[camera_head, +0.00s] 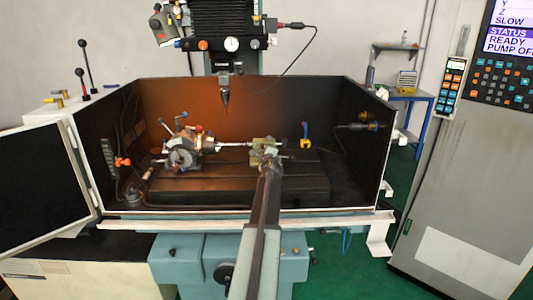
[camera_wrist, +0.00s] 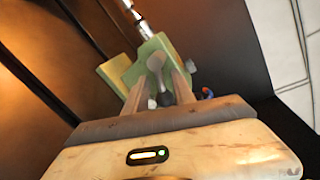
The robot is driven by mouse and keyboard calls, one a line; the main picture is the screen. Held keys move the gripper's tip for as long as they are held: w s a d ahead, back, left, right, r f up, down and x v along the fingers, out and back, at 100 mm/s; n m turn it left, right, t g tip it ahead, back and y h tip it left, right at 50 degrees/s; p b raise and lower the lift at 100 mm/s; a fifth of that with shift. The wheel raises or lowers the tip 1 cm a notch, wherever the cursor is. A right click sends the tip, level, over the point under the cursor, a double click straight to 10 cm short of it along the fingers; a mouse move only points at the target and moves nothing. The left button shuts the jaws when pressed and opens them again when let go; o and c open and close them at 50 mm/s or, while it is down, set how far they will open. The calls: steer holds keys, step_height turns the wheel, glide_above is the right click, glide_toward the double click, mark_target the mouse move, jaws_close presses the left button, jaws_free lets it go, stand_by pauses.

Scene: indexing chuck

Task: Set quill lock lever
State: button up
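The tailstock (camera_wrist: 118,68) is a pale green block, with a bright metal shaft (camera_wrist: 137,13) running away from it at the top of the wrist view. A grey lever (camera_wrist: 155,65), which looks like the quill lock lever, stands at its near side, with a dark rounded end lower down. My gripper (camera_wrist: 158,84) has its two fingers apart, one on each side of the lever; contact cannot be told. In the head view my gripper (camera_head: 269,166) is just in front of the tailstock (camera_head: 264,144) and hides part of it.
The indexing chuck (camera_head: 182,156) with its handles stands left of the tailstock on the dark machine table (camera_head: 230,188). A blue and yellow fixture (camera_head: 305,138) stands to the right. The spindle (camera_head: 225,95) hangs above. Dark enclosure walls (camera_head: 362,150) surround the sides and back.

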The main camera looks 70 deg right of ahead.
steer(key=p+v, duration=0.1)
steer(key=v, duration=0.7)
steer(key=shift+w, duration=0.1)
